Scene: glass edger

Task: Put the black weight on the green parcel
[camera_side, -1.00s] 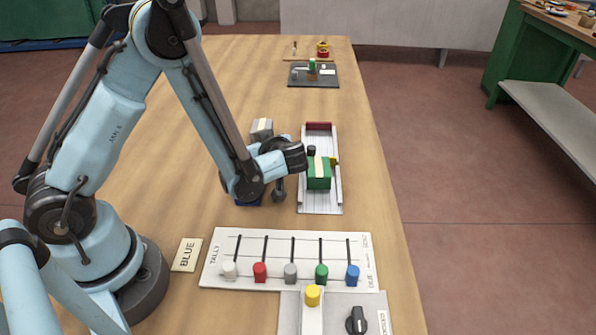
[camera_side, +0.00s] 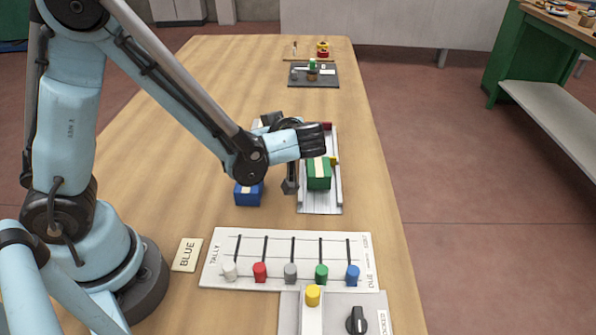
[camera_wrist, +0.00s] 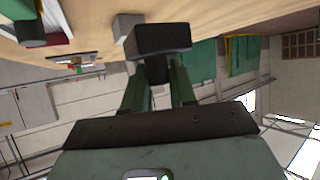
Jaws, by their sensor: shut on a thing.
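My gripper (camera_wrist: 158,80) is shut on the black weight (camera_wrist: 157,40), a dark block at the fingertips in the wrist view. In the side view the weight (camera_side: 272,117) shows as a dark block past my wrist, above the table and pointing toward its far end. My wrist hides much of the gripper there. The green parcel (camera_side: 319,177), a green box with a pale strip on top, sits in the grey tray (camera_side: 321,206). The weight is apart from it, up and to its left in the side view.
A blue parcel (camera_side: 248,194) stands left of the tray. A tally board (camera_side: 218,258) with coloured sliders and a control box with a yellow button (camera_side: 313,294) lie in front. A BLUE card (camera_side: 187,255) is at left. The table beyond the tray is mostly clear.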

